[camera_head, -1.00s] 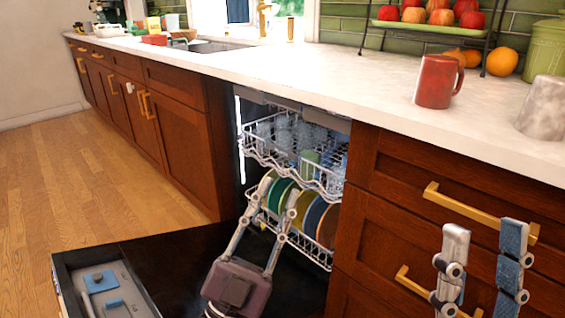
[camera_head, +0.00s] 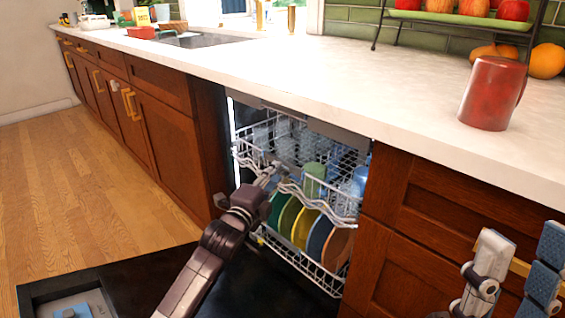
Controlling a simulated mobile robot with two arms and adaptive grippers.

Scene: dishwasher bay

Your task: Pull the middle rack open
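The middle rack (camera_head: 333,213) is a white wire rack with a wavy front edge, inside the open dishwasher. It holds clear glasses, a green cup (camera_head: 314,178) and a bluish cup. My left gripper (camera_head: 266,176) is at the left part of the rack's front edge. Its fingers overlap the wires, and I cannot tell whether they are closed on them. My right gripper (camera_head: 514,277) is at the lower right, with its fingers apart and nothing between them, in front of the drawers.
The lower rack (camera_head: 292,262) holds several coloured plates. The dark dishwasher door (camera_head: 150,280) is folded down below. Wooden cabinets stand on both sides. A red mug (camera_head: 492,92) stands on the white counter above.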

